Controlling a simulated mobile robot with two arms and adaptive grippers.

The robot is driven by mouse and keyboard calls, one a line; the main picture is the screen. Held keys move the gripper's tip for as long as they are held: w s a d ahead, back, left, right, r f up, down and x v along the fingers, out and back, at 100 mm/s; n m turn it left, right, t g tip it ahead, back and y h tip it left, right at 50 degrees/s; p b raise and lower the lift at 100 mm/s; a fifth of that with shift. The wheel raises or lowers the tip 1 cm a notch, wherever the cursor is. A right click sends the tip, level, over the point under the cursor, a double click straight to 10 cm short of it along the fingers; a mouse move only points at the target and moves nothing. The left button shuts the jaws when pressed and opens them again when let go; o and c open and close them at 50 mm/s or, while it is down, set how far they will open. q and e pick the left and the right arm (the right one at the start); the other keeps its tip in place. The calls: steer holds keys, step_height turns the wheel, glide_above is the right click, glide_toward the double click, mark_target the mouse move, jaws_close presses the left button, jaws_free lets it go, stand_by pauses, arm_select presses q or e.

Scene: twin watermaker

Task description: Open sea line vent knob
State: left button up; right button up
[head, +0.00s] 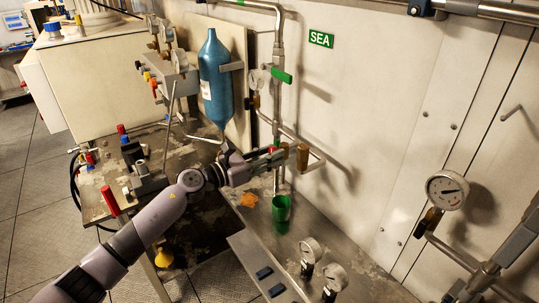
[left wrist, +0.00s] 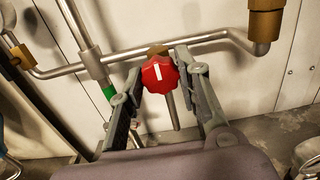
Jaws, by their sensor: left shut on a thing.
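The vent knob is a red, scalloped knob with a white line (left wrist: 160,75) on a brass fitting of a thin metal pipe. The line stands nearly upright in the left wrist view. My left gripper (left wrist: 161,70) is shut on the knob, one finger on each side. In the head view my left gripper (head: 277,157) reaches the sea line pipework below the green SEA sign (head: 321,39). There the fingers mostly hide the knob. My right gripper is in neither view.
A blue bottle (head: 216,82) stands behind my left arm. A green cup (head: 281,208) is below the gripper. A pressure gauge (head: 447,190) is at the right, with two more gauges at the bottom. A green-handled valve (head: 282,76) sits higher on the pipe.

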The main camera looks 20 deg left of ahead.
arm_select(q)
steer(key=c, duration=0.4)
steer(key=shift+c, duration=0.2)
steer(key=shift+n, duration=0.4)
steer(key=shift+n+p, duration=4.15)
steer(key=shift+n, duration=4.15)
